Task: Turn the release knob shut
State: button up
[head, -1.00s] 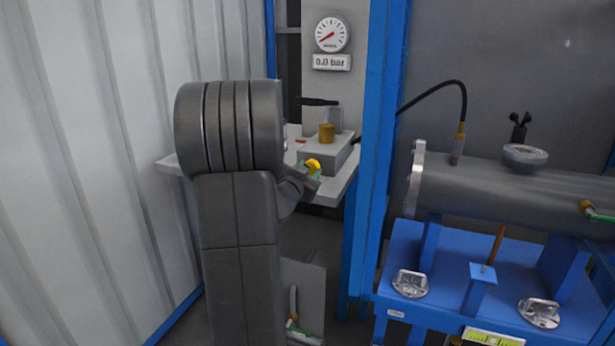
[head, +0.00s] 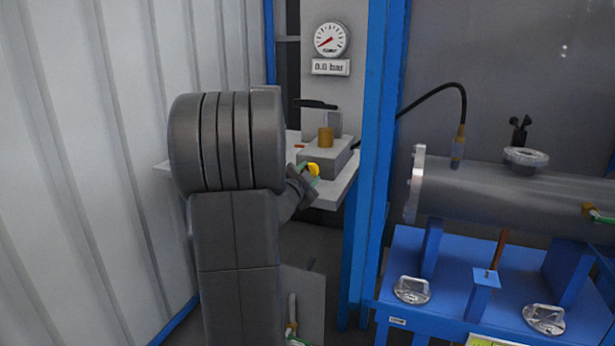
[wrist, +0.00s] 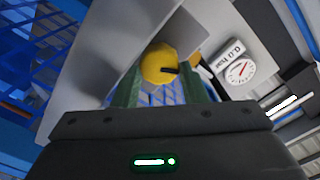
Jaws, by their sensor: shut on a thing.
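The yellow release knob (head: 313,169) is on the front side of the grey pump block (head: 325,162), on the small shelf. In the wrist view the knob (wrist: 158,64) shows a short black mark on its face. My gripper (head: 309,176) is at the knob, partly hidden behind my own arm in the head view. In the wrist view its green fingers (wrist: 160,88) stand on either side of the knob and are shut on it. The mark's meaning, open or shut, cannot be told.
A dial gauge (head: 331,39) above reads near zero, with a 0.0 bar display (head: 331,67) below it. A blue post (head: 375,150) stands close right of the shelf (head: 343,185). A black hose (head: 440,90) runs to the grey cylinder (head: 490,190). A corrugated wall (head: 90,150) is at left.

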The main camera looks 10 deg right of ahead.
jog(key=o, duration=1)
jog(key=shift+c, duration=0.2)
jog(key=shift+f, duration=0.1)
